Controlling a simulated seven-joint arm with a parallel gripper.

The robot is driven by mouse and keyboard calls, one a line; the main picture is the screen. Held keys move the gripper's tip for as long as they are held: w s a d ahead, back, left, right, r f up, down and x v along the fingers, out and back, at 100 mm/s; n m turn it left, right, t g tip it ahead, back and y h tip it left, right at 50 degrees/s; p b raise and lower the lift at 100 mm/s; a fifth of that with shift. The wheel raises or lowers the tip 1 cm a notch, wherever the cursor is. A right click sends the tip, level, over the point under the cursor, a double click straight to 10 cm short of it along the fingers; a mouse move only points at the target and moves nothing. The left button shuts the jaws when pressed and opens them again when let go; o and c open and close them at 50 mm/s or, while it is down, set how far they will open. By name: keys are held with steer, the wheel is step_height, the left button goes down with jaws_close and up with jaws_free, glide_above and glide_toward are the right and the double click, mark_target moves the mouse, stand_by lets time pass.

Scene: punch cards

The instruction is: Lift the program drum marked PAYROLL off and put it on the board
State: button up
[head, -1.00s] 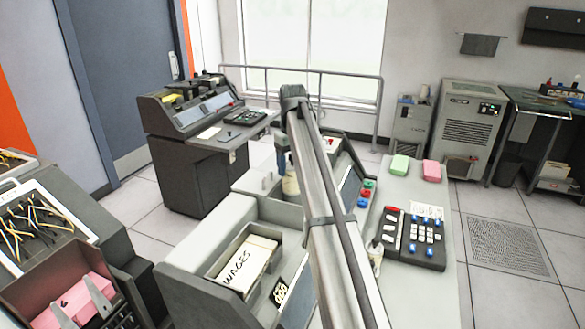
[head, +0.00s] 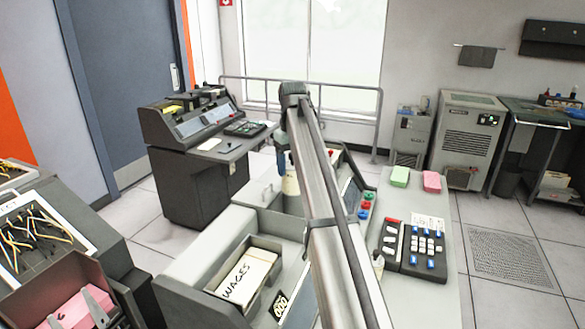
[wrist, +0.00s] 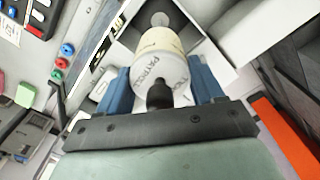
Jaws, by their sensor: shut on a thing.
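The program drum (wrist: 160,62) is a pale cylinder with a cream band, a black knob and black lettering that appears to read PAYROLL. It sits in a box-like recess of the grey machine. My gripper (wrist: 163,86) has its blue fingers on either side of the drum, shut on it. In the head view the drum (head: 290,187) shows partly beside my arm, below the blue finger (head: 282,162). I cannot see clearly whether the drum's far end touches its seat. No surface is clearly identifiable as the board.
A tray of cards marked WAGES (head: 240,276) stands in front of the drum. A keypad (head: 413,247), green block (head: 399,176) and pink block (head: 432,181) lie on the desk at right. A wired panel (head: 40,235) is at left. Another console (head: 195,125) stands behind.

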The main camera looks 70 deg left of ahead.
steer(key=shift+r, duration=3.25)
steer(key=w+d+f+m, duration=0.2)
steer(key=w+d+f, duration=2.7)
steer(key=w+d, duration=0.2)
step_height(320, 180, down, 9)
steer(key=shift+f, duration=0.15)
steer(key=shift+f, duration=0.15)
steer(key=o, duration=1.3)
steer(key=shift+c, duration=0.2)
